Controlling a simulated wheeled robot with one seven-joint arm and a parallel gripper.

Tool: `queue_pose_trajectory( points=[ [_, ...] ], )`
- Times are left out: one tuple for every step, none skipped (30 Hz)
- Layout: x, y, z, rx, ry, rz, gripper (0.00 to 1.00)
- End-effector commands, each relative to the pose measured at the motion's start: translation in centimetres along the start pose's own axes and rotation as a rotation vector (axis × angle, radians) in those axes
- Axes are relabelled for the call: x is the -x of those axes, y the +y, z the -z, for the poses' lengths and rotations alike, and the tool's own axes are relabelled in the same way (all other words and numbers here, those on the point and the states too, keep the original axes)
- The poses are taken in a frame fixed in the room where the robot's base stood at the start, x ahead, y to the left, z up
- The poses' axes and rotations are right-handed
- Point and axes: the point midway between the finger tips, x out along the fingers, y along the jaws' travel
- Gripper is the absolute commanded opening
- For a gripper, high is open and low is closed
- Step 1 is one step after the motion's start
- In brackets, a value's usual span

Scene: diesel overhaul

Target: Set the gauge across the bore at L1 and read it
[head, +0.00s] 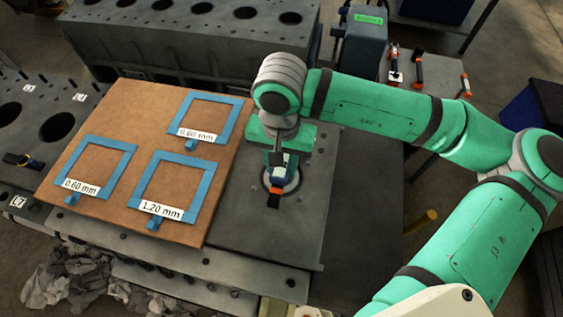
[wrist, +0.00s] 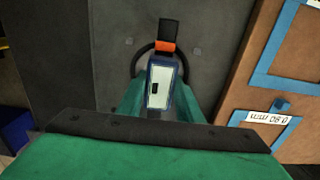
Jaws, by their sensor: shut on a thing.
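The gauge (head: 280,172) has a small blue-edged body with a pale face and an orange and black end. It also shows in the wrist view (wrist: 160,82), between the two green fingers. My gripper (head: 277,158), also in the wrist view (wrist: 159,100), is shut on the gauge. I cannot tell how far the gauge sits in the bore. No L1 label is readable, and the gauge's reading is too small.
A brown board (head: 110,118) with blue-taped squares marked 0.60, 0.80 and 1.20 mm lies left of the bore. A grey engine block (head: 190,45) stands behind. Orange-and-black tools (head: 417,72) lie on a bench at the back right. A bore labelled L7 is at far left.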

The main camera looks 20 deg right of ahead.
Motion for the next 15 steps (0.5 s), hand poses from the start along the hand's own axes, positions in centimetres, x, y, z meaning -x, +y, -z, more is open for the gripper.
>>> queue_pose_trajectory(
  points=[
    [-0.07,0.01,0.01,0.000,0.000,0.000,0.10],
    [-0.13,0.01,0.01,0.000,0.000,0.000,0.10],
    [-0.20,0.01,0.01,0.000,0.000,0.000,0.10],
    [-0.25,0.02,0.01,0.000,0.000,0.000,0.10],
    [-0.31,0.02,0.01,0.000,0.000,0.000,0.10],
    [-0.38,0.03,0.00,0.000,0.000,-0.001,0.10],
    [-0.42,0.03,0.00,0.000,0.000,-0.001,0.10],
    [-0.40,0.02,0.01,0.000,0.000,0.000,0.40],
    [-0.39,0.02,0.00,0.000,0.000,0.000,0.49],
    [-0.39,0.02,0.00,0.000,0.000,0.000,0.54],
    [-0.39,0.02,0.00,0.000,0.000,0.000,0.54],
    [-0.39,0.02,0.00,0.000,0.000,0.000,0.54],
    [-0.39,0.02,0.00,0.000,0.000,0.000,0.54],
    [-0.39,0.02,0.00,0.000,0.000,0.000,0.54],
    [-0.39,0.02,0.00,0.000,0.000,0.000,0.54]
  ],
)
